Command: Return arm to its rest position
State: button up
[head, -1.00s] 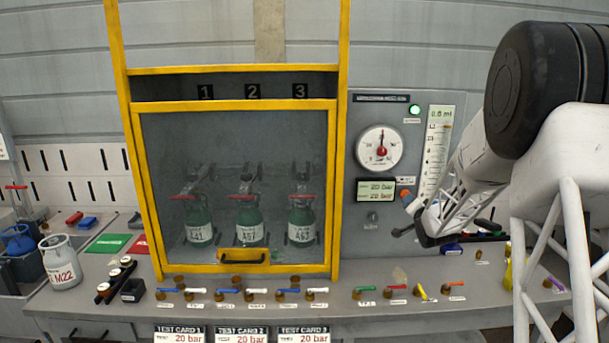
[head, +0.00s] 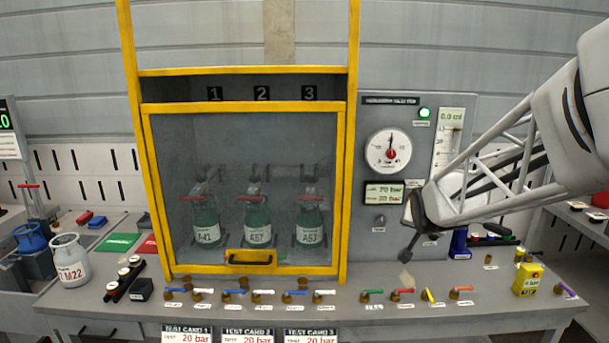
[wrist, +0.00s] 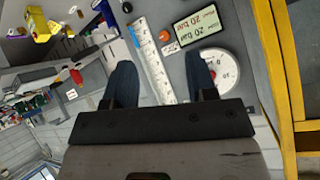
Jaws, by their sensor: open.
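My gripper (head: 407,252) hangs in front of the right side of the control panel, above the bench, with its fingers pointing down and to the left. In the wrist view its two dark fingers (wrist: 162,85) are spread apart with nothing between them. Through the gap I see the flow tube scale (wrist: 150,55) and panel. My arm reaches in from the right edge of the head view.
A yellow-framed cabinet (head: 349,180) with a shut window holds three green cylinders (head: 258,225). The panel has a round gauge (head: 389,152) and a display. Coloured valve handles (head: 373,293) line the bench front. A yellow box (head: 527,280) stands right; a grey cylinder (head: 70,262) stands left.

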jog(key=s+a+n+g, duration=0.1)
jog(key=s+a+g, duration=0.1)
jog(key=s, duration=0.9)
jog(key=s+a+f+n+g+y, duration=0.1)
jog(key=s+a+n+g, duration=0.1)
jog(key=s, duration=1)
jog(key=s+a+f+n+g, duration=0.1)
jog(key=s+a, duration=0.4)
jog(key=s, duration=0.7)
jog(key=shift+s+a+f+n+g+y, duration=0.25)
jog(key=shift+n+g, duration=0.35)
jog(key=shift+g, duration=0.6)
